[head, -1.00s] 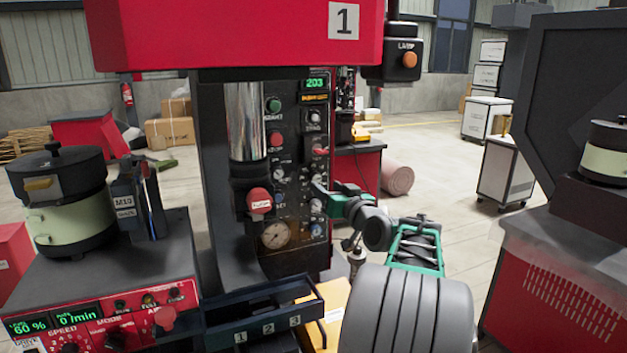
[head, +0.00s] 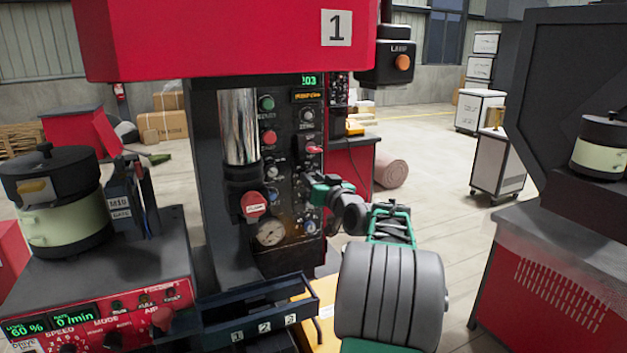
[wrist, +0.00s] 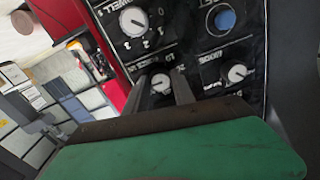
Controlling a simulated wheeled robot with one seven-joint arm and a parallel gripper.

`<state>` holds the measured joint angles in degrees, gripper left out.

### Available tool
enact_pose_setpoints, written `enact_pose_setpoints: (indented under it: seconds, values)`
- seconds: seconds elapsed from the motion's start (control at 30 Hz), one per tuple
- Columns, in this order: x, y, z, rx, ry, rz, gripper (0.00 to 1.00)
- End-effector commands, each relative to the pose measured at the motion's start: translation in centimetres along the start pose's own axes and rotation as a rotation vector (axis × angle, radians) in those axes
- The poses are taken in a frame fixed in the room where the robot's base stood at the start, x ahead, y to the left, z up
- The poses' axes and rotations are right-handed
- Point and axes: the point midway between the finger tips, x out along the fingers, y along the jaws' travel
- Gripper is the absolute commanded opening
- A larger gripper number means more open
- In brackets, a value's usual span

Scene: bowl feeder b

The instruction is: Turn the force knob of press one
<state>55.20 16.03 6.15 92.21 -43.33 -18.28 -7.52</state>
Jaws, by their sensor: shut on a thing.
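Press one (head: 232,29) stands in the middle of the head view, a red head with a "1" plate over a black control panel (head: 282,190). My gripper (head: 314,189) is at the right part of this panel, its tips hard to make out there. In the wrist view my gripper (wrist: 162,88) has its two dark fingers on either side of a small knob (wrist: 160,83) with a pale pointer, and is shut on it. The knob's label is partly hidden by the fingers, so I cannot read whether it says force.
Close by are a dwell knob (wrist: 133,20), a blue button (wrist: 225,18) and another small knob (wrist: 236,73). A red mushroom button (head: 253,204) and a gauge (head: 270,232) sit left of my gripper. A numbered dark tray (head: 250,312) juts out below.

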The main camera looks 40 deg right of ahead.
Motion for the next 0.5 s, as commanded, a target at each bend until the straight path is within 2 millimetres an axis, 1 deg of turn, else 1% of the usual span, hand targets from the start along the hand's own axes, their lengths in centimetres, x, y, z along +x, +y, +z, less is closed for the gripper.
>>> enact_pose_setpoints:
  seconds: [0.03,0.23,0.5]
  values:
    - [-0.01,0.01,0.01,0.0,0.0,0.0,0.16]
    - [-0.02,0.02,0.01,0.0,0.0,0.0,0.0]
    - [-0.02,0.04,0.09,-0.004,-0.001,0.001,0.0]
